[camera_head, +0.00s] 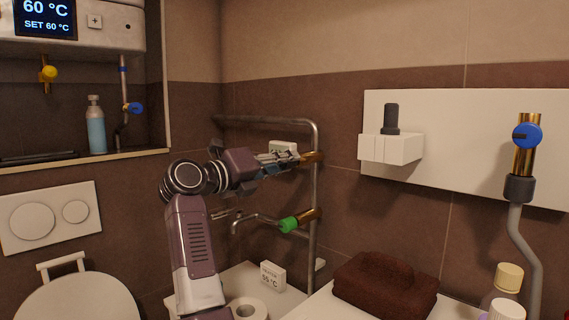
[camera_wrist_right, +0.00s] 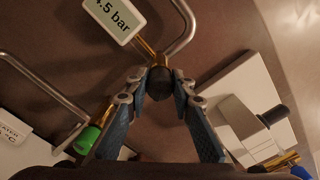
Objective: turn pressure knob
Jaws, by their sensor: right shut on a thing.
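My right gripper (camera_head: 292,158) reaches to the pipework on the far wall. In the right wrist view its fingers (camera_wrist_right: 160,92) are shut on a dark round knob (camera_wrist_right: 160,77) at the end of a brass fitting (camera_wrist_right: 152,50). The knob's turn angle cannot be told, and the fingers hide it in the head view. Beside it is a white display reading about 4.5 bar (camera_wrist_right: 112,17), its first digit partly cut off; its box shows above the gripper in the head view (camera_head: 283,147). My left gripper is not in view.
A green knob (camera_head: 288,225) sits on a brass fitting below. A grey pipe (camera_head: 315,185) runs beside the gripper. A white wall box (camera_head: 390,148), a blue-handled valve (camera_head: 527,135) and a dark folded towel (camera_head: 385,285) are to the right. A toilet (camera_head: 80,300) is at left.

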